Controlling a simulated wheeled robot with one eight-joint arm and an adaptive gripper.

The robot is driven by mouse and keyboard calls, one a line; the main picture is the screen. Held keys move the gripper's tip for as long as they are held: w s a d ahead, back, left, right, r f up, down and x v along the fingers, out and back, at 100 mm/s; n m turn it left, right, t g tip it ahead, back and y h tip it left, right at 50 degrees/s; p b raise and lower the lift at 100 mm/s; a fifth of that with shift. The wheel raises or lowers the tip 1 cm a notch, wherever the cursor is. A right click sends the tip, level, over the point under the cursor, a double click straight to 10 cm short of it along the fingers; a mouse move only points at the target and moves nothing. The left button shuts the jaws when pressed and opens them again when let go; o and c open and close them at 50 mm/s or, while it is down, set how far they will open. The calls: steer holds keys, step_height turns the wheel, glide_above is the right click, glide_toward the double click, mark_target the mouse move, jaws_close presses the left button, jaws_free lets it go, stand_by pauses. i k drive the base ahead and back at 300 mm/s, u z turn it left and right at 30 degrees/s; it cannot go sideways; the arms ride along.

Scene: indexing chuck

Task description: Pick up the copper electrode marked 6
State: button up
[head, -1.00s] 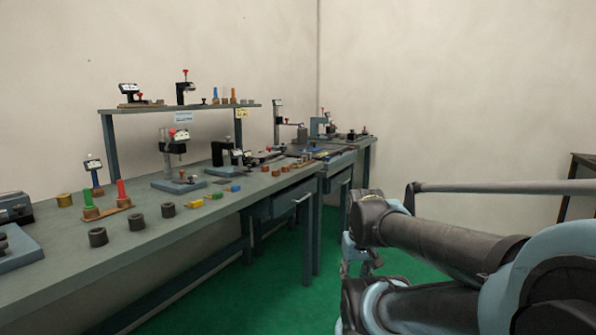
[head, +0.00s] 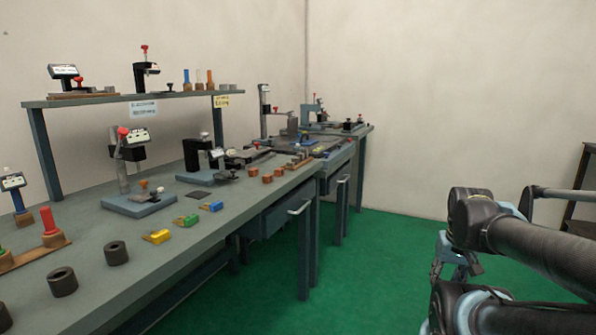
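Several small copper-coloured blocks stand on the bench near its far front corner: a near one (head: 267,178), a middle one (head: 280,172) and a far one (head: 290,166). They may be the electrodes, but they are too small for me to read any number, so I cannot tell which is marked 6. My gripper (head: 456,266) hangs at the right of the head view, over the green floor. It is well right of the bench and far from the blocks. Its fingers are small and partly hidden by my arm, so I cannot tell whether they are open.
The long grey bench (head: 225,215) runs along the left. Yellow (head: 158,237), green (head: 186,220) and blue (head: 211,206) blocks lie near its front edge, with dark cylinders (head: 62,282) nearer. A raised shelf (head: 175,97) holds instruments. The green floor (head: 375,270) is clear.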

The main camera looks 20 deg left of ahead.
mark_target(278, 173)
steer(key=u, duration=0.3)
steer(key=i, duration=0.85)
steer(key=u, duration=0.65)
